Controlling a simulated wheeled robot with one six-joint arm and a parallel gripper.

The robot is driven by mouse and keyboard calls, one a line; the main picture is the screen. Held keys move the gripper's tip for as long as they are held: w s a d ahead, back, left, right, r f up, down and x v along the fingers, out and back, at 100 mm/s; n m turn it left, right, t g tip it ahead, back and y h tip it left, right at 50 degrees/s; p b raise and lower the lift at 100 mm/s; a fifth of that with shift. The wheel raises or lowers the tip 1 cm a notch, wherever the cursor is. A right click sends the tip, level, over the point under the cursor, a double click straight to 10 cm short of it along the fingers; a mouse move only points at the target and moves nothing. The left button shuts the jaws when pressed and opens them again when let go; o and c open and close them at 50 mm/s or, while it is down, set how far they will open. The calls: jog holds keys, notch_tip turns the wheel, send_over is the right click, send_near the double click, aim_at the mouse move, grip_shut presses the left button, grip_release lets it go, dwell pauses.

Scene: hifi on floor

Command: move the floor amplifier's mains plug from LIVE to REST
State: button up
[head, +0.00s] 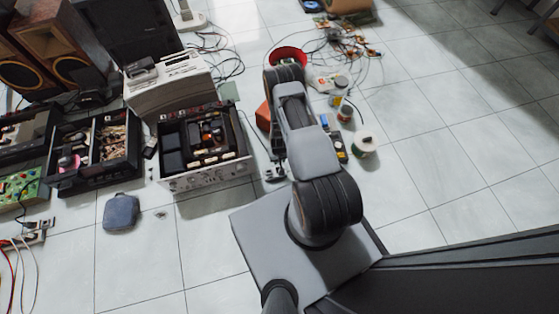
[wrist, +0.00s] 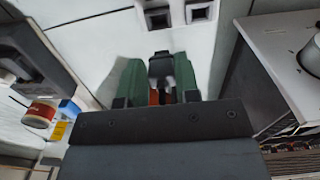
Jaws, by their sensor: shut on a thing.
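My gripper (wrist: 161,78) is shut on a black mains plug (wrist: 160,66), which sits between its two green fingers in the wrist view. Beyond the plug, two square sockets with dark openings show at the top edge, a left socket (wrist: 156,17) and a right socket (wrist: 199,11). The plug is apart from both in the picture. I cannot read which is LIVE or REST. In the head view, the open amplifier (head: 208,182) stands on the floor left of my arm. My gripper (head: 276,174) there is small and mostly hidden by my arm.
In the wrist view, a pale metal box (wrist: 285,45) stands close on the right and a dark device (wrist: 40,55) on the left. In the head view, spools (head: 362,145) and cables lie right of my arm. Tiles at right (head: 450,150) are clear.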

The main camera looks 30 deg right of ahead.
jog(key=shift+s+f+b, duration=0.2)
jog(key=shift+f+b, duration=2.05)
jog(key=shift+f, duration=0.3)
jog(key=shift+f, duration=0.1)
grip_shut()
jog(key=shift+s+f, duration=0.1)
jog(key=shift+s, duration=0.1)
